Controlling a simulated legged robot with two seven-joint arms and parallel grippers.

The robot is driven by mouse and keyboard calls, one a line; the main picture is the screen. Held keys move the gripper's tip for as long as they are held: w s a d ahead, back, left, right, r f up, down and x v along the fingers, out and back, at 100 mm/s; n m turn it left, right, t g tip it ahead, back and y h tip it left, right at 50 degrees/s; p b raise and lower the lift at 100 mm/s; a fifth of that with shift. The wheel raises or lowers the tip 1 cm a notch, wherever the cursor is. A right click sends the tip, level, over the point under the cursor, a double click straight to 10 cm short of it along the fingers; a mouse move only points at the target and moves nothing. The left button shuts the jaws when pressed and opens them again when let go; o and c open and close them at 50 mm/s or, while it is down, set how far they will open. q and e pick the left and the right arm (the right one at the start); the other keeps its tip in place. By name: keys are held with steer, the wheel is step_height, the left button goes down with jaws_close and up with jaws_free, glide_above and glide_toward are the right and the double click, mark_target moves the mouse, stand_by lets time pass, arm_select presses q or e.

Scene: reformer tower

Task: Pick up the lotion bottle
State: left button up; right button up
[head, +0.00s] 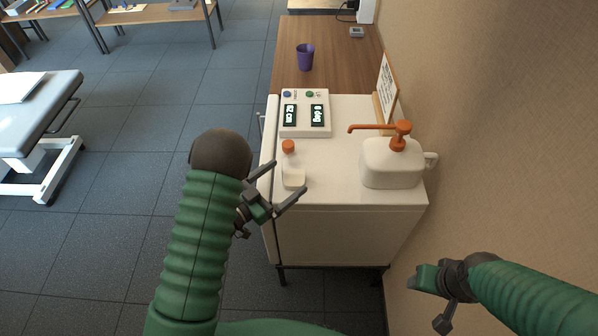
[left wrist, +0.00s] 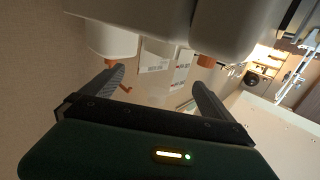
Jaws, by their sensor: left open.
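A small pale bottle with an orange cap (head: 294,179) stands upright near the left front edge of the white cabinet top. It seems to be the lotion bottle. Its orange cap also shows in the left wrist view (left wrist: 206,61). My left gripper (head: 288,178) is open, its fingers pointing towards the bottle from the left front. The fingertips are close to it; I cannot tell whether they touch. A larger white jug with an orange pump (head: 392,163) stands to the right. My right gripper (head: 432,302) is low at the right, apart from the cabinet; its jaw state is unclear.
A white device with two green displays (head: 305,114) sits behind the small bottle. A framed sign (head: 387,88) stands by the wall. A purple cup (head: 305,58) is on the wooden top farther back. The white top (head: 335,180) is clear between bottle and jug.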

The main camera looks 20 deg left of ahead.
mark_target(295, 169)
arm_select(q)
steer(key=shift+w+d+r, duration=0.1)
steer(key=shift+w+d, duration=0.05)
steer(key=shift+w, duration=0.15)
steer(key=w, duration=0.2)
steer(key=w+d, duration=0.1)
steer(key=w, duration=0.1)
steer(key=shift+s+d, duration=0.1)
steer(key=shift+d, duration=0.45)
steer(key=shift+c, duration=2.4)
steer(key=shift+a, duration=0.35)
steer(key=c, duration=1)
steer(key=shift+c, duration=0.2)
steer(key=shift+d, duration=0.15)
